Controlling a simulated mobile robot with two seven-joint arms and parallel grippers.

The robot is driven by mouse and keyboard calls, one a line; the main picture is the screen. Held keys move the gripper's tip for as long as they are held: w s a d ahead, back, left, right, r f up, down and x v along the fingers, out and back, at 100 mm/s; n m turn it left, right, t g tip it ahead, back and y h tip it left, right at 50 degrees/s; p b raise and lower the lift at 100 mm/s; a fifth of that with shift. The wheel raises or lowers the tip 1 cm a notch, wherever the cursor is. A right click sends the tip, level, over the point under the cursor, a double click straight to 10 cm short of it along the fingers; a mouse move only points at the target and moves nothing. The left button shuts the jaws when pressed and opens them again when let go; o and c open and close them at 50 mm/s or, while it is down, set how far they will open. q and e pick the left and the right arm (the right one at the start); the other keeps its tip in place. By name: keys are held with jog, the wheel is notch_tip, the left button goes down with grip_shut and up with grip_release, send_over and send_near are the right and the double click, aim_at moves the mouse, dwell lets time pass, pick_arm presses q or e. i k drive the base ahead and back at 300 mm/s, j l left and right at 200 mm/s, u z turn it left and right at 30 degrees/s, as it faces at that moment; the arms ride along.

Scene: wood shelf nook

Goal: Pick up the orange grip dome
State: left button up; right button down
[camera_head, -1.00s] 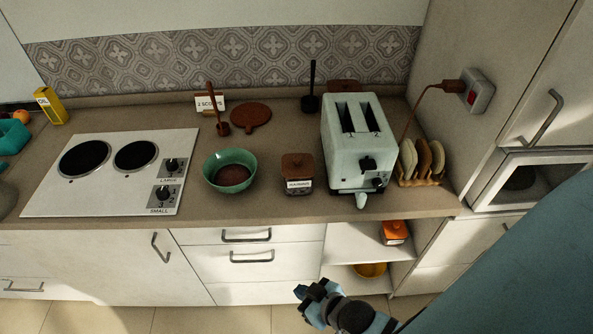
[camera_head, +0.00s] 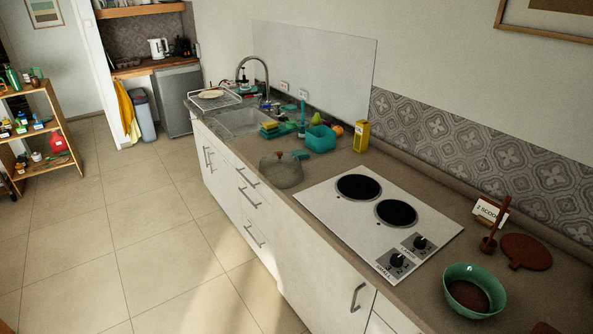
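I cannot pick out an orange grip dome for certain in the head view. A small orange round thing (camera_head: 337,130) lies on the counter behind a teal box (camera_head: 320,139); it looks like fruit. A wooden shelf (camera_head: 44,131) at the far left holds several small coloured objects, among them a red one (camera_head: 58,142); they are too small to name surely. Neither of my grippers is in view.
The counter (camera_head: 420,292) bears a cooktop (camera_head: 378,220), a green bowl (camera_head: 474,291), a grey dome-shaped thing (camera_head: 281,172), a yellow box (camera_head: 361,136) and a sink (camera_head: 241,122). Open tiled floor (camera_head: 130,235) lies between counter and shelf.

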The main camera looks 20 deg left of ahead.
aim_at(279, 169)
jog(key=u, duration=1.15)
